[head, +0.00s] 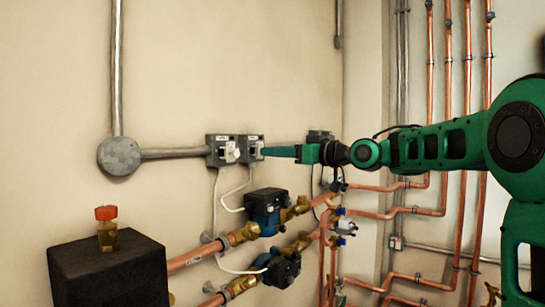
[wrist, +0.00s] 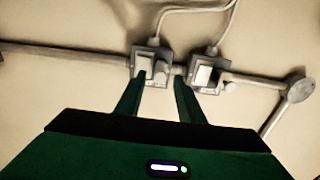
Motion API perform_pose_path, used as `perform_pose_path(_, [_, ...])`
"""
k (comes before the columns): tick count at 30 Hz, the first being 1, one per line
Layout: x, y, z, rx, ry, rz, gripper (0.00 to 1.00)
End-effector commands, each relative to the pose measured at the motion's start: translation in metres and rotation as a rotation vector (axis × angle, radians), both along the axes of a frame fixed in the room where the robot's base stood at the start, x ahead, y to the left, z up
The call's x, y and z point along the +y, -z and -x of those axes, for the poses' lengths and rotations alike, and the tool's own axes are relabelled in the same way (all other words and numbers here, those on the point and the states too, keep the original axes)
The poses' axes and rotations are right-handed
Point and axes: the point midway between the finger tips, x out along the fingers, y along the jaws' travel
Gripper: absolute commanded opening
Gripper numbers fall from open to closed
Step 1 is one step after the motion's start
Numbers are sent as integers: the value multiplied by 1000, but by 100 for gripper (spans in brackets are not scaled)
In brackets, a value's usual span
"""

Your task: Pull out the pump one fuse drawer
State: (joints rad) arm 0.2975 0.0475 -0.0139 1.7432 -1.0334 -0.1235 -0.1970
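Two grey fused units with white fronts sit side by side on the wall. The left unit (head: 217,158) and right unit (head: 246,140) carry small labels that I cannot read, so I cannot tell which is pump one. The wrist view is turned over: the head view's right unit (wrist: 138,54) is at left there, and its left unit (wrist: 207,57) is at right. My gripper (head: 266,152) points left at the right unit. In the wrist view my gripper (wrist: 159,78) has its fingers apart, one over that unit's front, the other near the gap between units. Contact is unclear.
A conduit runs from the left unit to a round junction box (head: 119,156). Below are pumps (head: 266,210) with brass valves and copper pipes. A black block (head: 108,275) with a red-capped valve (head: 106,228) stands front left. Another grey box (head: 319,136) is behind my wrist.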

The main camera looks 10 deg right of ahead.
Motion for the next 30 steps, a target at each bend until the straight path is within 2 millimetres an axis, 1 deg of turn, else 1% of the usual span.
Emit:
perform_pose_path(9, [-40,1,44,1,4,-1,35])
perform_pose_path(15, [-57,1,64,3,3,0,35])
perform_pose_path(21, [-63,1,71,2,2,-1,35])
perform_pose_path(30, [-63,1,71,2,2,-1,35])
